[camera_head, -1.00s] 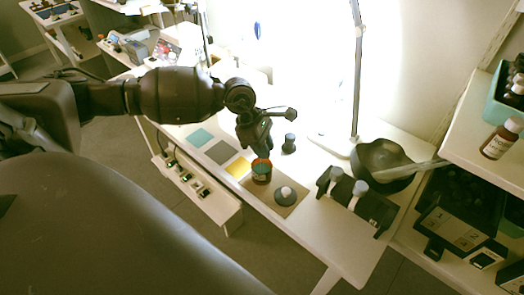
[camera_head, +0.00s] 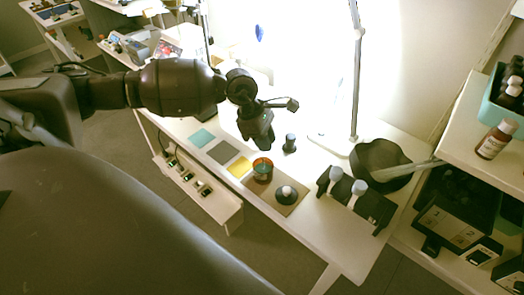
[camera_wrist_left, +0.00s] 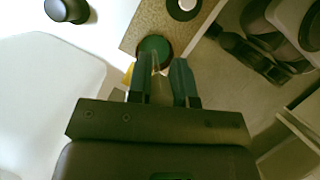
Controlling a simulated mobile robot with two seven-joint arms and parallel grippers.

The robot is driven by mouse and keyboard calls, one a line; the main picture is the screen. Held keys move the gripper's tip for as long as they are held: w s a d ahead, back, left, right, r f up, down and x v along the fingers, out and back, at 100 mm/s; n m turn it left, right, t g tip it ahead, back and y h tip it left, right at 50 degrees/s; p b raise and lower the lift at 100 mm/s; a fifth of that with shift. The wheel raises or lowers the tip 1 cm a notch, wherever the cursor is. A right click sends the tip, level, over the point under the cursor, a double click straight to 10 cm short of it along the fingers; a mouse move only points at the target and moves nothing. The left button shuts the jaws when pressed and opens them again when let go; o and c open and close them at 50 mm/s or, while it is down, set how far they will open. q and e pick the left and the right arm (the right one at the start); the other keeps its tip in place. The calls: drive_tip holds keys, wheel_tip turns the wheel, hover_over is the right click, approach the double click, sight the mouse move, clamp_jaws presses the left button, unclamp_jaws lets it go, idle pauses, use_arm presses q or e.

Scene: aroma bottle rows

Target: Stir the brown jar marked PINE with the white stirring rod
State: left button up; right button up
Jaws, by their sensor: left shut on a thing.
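A brown jar (camera_head: 263,175), open at the top with a greenish inside, stands on the worktable at the edge of a tan mat. No label on it is readable. My left gripper (camera_head: 265,147) points down just above the jar. In the left wrist view its two fingers (camera_wrist_left: 164,82) are closed around a thin pale thing, seemingly the white stirring rod (camera_wrist_left: 155,68). The jar's dark green opening (camera_wrist_left: 154,46) shows just beyond the fingers. Whether the rod's tip is inside the jar cannot be told. My right gripper is not in view.
A dark lid with a pale top (camera_head: 286,194) lies on the tan mat (camera_head: 291,208). A small dark bottle (camera_head: 290,143), a black rack (camera_head: 377,209) with white-topped items, a dark bowl (camera_head: 373,157) and a lamp stand (camera_head: 357,80) are nearby. A shelf (camera_head: 456,152) stands at right.

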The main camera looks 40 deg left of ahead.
use_arm(q)
drive_tip(key=shift+r+p, duration=0.6)
drive_tip(key=shift+r, duration=0.9)
drive_tip(key=shift+r+p, duration=0.35)
drive_tip(key=shift+r, duration=0.6)
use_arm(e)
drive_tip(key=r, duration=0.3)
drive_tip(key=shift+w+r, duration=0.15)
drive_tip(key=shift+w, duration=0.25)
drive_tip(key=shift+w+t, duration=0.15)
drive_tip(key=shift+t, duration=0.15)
